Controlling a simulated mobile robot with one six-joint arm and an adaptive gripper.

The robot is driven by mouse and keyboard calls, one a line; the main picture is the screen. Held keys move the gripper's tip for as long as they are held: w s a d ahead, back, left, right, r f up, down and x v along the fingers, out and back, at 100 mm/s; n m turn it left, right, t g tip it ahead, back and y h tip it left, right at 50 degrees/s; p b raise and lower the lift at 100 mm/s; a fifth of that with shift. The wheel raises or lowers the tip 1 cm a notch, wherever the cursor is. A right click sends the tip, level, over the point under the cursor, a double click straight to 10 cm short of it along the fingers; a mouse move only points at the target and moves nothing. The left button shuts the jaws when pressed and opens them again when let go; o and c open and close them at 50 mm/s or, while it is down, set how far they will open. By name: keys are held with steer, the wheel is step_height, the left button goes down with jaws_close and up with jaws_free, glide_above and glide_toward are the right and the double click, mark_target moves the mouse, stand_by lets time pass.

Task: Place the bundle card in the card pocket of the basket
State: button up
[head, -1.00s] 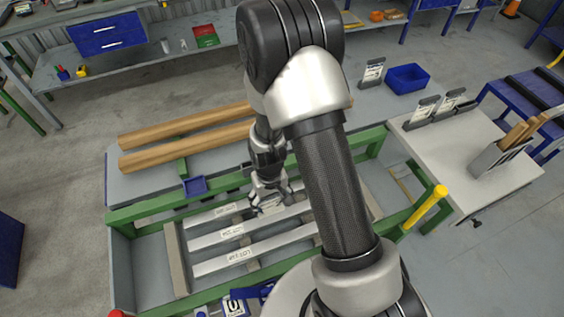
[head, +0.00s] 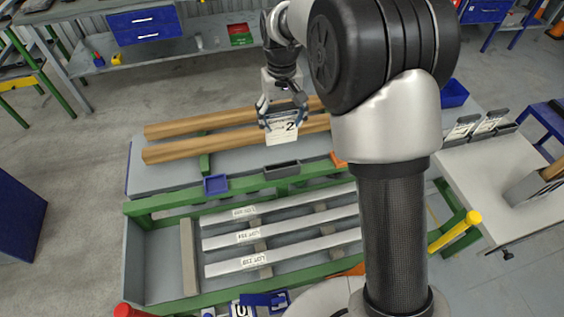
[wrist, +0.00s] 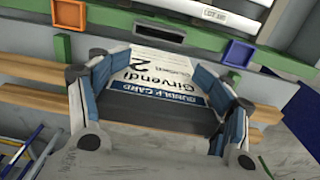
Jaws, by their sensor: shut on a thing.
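The bundle card (head: 283,132) is a white card with a large 2 on it. My gripper (head: 283,112) is shut on it and holds it in the air, in front of the wooden beams. In the wrist view the card (wrist: 160,75) shows a blue band reading "BUNDLE CARD" and the name "Girvendi", between the two blue-padded fingers. A grey slotted holder (head: 282,170), which looks like the card pocket, sits on the green rail below the card. It also shows in the wrist view (wrist: 158,34), apart from the card. The green-railed basket (head: 160,297) holds several pale labelled bars.
A blue bin (head: 216,184) is left of the holder and an orange bin (head: 338,160) is right of it, both at the rail. Wooden beams (head: 190,149) lie behind. A white side table (head: 480,165) with card holders stands at the right.

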step_height(320, 180, down, 16)
steer(key=b, duration=0.4)
steer(key=shift+r, duration=0.25)
steer(key=shift+f, duration=0.1)
steer(key=o, duration=1.1)
